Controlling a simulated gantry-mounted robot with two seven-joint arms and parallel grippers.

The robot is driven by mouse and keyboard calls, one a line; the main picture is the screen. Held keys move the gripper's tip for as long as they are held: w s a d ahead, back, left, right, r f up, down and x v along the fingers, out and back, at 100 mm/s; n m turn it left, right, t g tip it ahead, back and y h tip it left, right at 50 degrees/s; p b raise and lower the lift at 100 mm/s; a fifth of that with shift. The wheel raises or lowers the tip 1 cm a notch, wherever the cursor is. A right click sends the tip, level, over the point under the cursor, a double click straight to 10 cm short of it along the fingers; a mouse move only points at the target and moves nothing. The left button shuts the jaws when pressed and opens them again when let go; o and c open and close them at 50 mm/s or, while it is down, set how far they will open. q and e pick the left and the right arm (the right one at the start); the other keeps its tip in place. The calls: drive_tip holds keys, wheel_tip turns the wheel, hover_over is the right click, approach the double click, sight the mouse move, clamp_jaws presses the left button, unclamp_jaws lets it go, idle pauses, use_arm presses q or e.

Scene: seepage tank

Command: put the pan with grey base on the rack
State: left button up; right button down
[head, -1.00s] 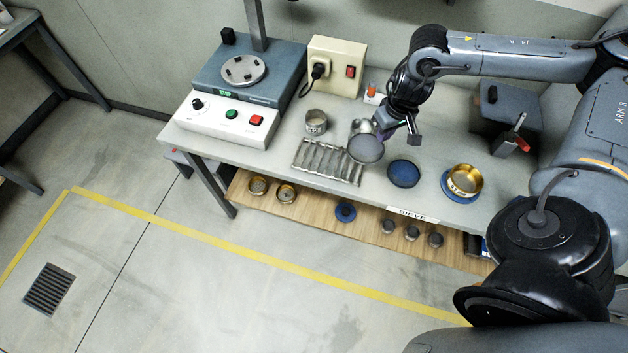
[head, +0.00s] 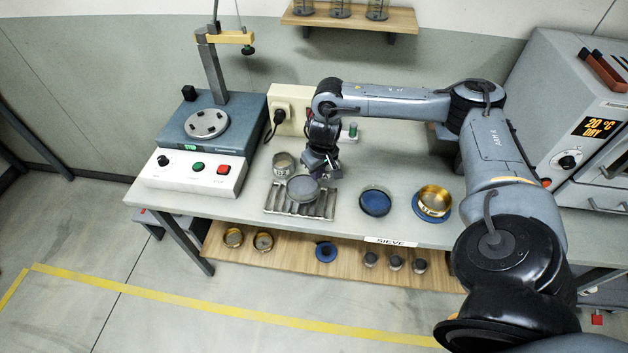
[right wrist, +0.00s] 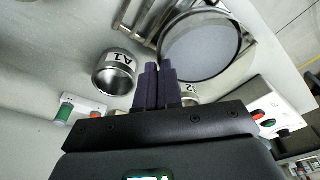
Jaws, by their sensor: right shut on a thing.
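The pan with the grey base (head: 303,188) is a round, shallow metal-rimmed piece with a grey disc. My right gripper (head: 318,174) is shut on its rim at the back right side. The pan is over the slatted metal rack (head: 321,211), covering the rack's back middle; I cannot tell whether it touches the bars. In the right wrist view the pan (right wrist: 200,48) is just beyond the fingertips (right wrist: 160,75), with rack bars (right wrist: 150,24) beside and under it. My left gripper is not in view.
A metal cup (head: 284,163) stands behind the rack; a cup marked A1 (right wrist: 115,72) is close to the fingers. Right of the rack lie a blue pan (head: 376,202) and a brass sieve (head: 434,202). A shaker (head: 205,125) with control box (head: 190,176) stands left.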

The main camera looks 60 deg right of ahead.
sight(303, 186)
drive_tip(key=shift+w+f, duration=0.2)
drive_tip(key=shift+w, duration=0.25)
drive_tip(key=shift+f+b, duration=0.3)
drive_tip(key=shift+f, duration=1.75)
drive_tip(key=c, duration=1.3)
unclamp_jaws()
drive_tip(key=shift+f, duration=0.1)
